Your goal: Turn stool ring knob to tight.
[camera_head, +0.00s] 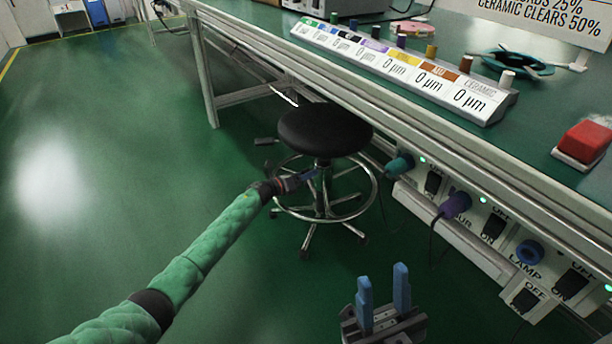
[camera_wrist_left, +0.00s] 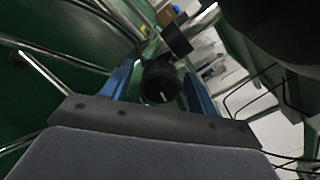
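The stool (camera_head: 325,130) has a round black seat, a chrome foot ring (camera_head: 372,200) and a wheeled base. My left gripper (camera_head: 303,179) reaches in under the seat, beside the stool's column. In the left wrist view the black ring knob (camera_wrist_left: 160,80), with a white mark on its face, sits between the two blue fingers of that gripper (camera_wrist_left: 159,88). The fingers are apart, with a gap visible on each side of the knob. In the head view the knob is hidden or too small to make out. My right gripper (camera_head: 383,288) is open and empty at the bottom.
A workbench (camera_head: 450,135) runs along the right, with a labelled rack (camera_head: 400,65) and a red button (camera_head: 584,142) on top. Switch panels with plugs and cables (camera_head: 455,205) hang under its edge, close to the stool. The green floor on the left is clear.

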